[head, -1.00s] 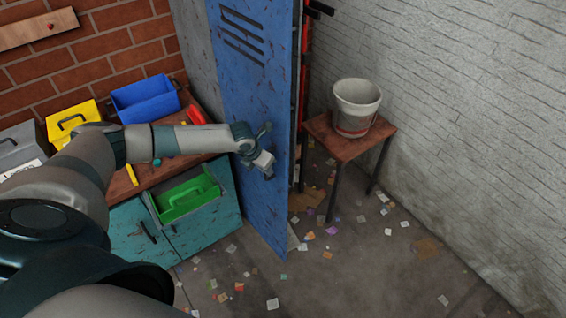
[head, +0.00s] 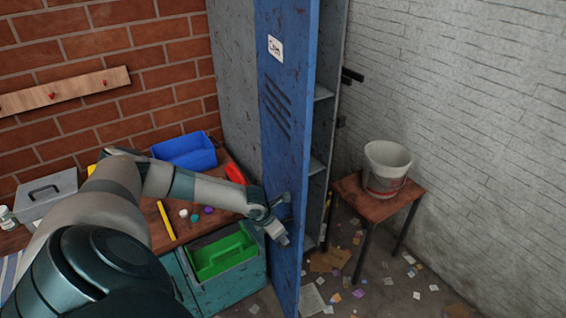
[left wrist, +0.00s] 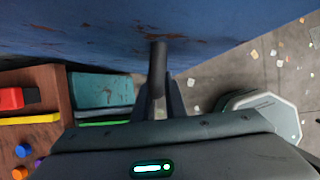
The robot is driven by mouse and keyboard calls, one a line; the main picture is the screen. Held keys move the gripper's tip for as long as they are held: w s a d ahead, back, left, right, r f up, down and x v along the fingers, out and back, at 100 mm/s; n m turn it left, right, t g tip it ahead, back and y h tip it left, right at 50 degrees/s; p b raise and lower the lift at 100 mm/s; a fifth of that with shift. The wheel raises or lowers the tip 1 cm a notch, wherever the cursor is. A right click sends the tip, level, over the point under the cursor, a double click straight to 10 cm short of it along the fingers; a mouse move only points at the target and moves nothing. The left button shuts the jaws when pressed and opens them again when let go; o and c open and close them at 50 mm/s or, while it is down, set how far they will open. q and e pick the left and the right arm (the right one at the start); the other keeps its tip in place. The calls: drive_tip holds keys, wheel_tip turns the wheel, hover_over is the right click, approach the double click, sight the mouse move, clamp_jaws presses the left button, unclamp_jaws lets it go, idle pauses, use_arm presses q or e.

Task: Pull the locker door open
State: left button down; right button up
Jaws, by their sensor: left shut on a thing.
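The blue locker door (head: 288,130) stands ajar, swung out towards me, with shelves of the locker's inside (head: 319,150) showing behind its right edge. My left gripper (head: 282,208) is at the door's front face, low on the panel. It is shut on the door handle, a dark round bar (left wrist: 158,62) that sticks out of the blue door in the left wrist view. The fingers (left wrist: 158,98) sit on either side of the bar, just above the wrist housing. My right gripper is not in view.
A wooden stool (head: 378,200) with a white bucket (head: 386,170) stands right of the door. To the left is a workbench with a blue bin (head: 185,150), a grey box (head: 45,195) and an open drawer holding a green tray (head: 222,255). Scraps litter the floor.

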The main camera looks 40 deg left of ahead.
use_arm(q)
drive_tip(key=c, duration=1.8)
unclamp_jaws()
drive_tip(key=shift+r, duration=0.15)
drive_tip(key=shift+s+a+r, duration=0.15)
drive_tip(key=shift+s+r, duration=0.15)
drive_tip(key=shift+r, duration=0.2)
drive_tip(key=shift+b+v, duration=2.1)
drive_tip(key=shift+v, duration=5.95)
drive_tip(key=shift+f, duration=0.1)
